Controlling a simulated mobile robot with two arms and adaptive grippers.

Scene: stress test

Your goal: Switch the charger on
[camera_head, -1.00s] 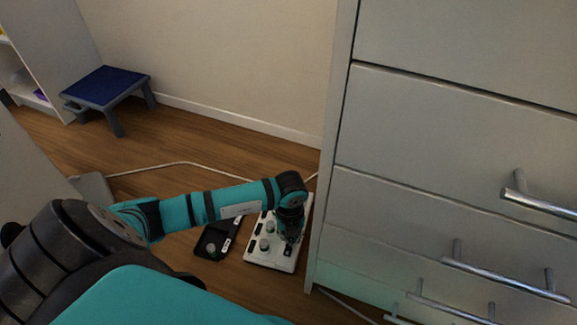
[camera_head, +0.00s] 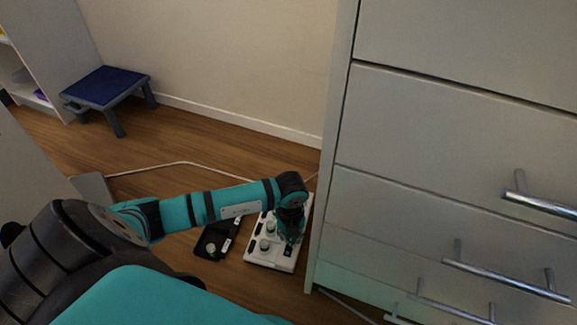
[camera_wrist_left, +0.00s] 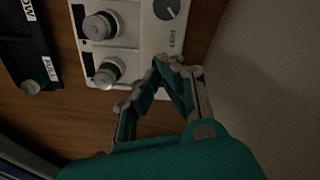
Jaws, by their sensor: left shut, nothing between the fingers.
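A white control box (camera_head: 258,257) lies on the floor against the drawer cabinet. It bears pale knobs, dark switches and small labels. In the left wrist view the white box (camera_wrist_left: 135,45) shows two pale knobs and a dark round dial (camera_wrist_left: 166,8). A smaller black box (camera_head: 207,240) with white labels lies to its left and also shows in the wrist view (camera_wrist_left: 15,55). I cannot read which box is the charger. My left gripper (camera_head: 290,240) is shut and empty, pointing down over the white box's right side. Its fingertips (camera_wrist_left: 168,66) meet near the box's edge. My right gripper is out of view.
The drawer cabinet (camera_head: 400,150) with metal handles stands close on the right of the white box. A pale cable (camera_head: 185,163) runs along the floor behind. A blue-topped stool (camera_head: 105,88) stands at the far left. Open floor lies between stool and boxes.

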